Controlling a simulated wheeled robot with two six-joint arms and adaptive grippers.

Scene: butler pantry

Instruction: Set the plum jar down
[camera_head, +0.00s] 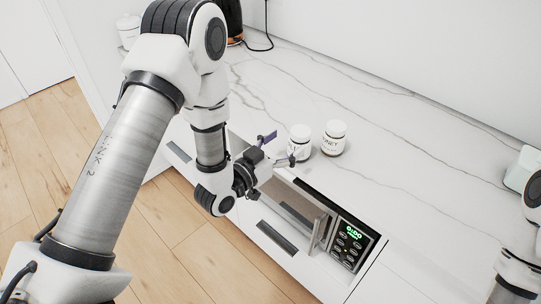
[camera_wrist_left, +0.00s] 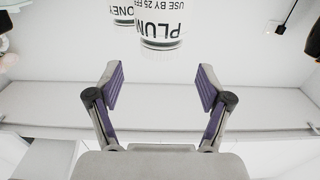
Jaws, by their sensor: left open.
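The plum jar (camera_head: 299,143) is a white-lidded jar standing upright on the marble counter near its front edge. In the left wrist view it appears upside down, its label reading PLUM (camera_wrist_left: 161,28), centred past the fingertips. My left gripper (camera_head: 277,149) is open at the counter's front edge, with its purple-padded fingers pointing at the jar. In the left wrist view the gap between the fingers (camera_wrist_left: 161,87) is empty, and the jar is apart from them. My right gripper is out of view.
A honey jar (camera_head: 334,139) stands just right of the plum jar. A microwave (camera_head: 348,243) with a green display is built in below the counter edge. A white canister (camera_head: 129,31) and a dark corded appliance (camera_head: 233,22) stand at the back left. The counter's middle is clear.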

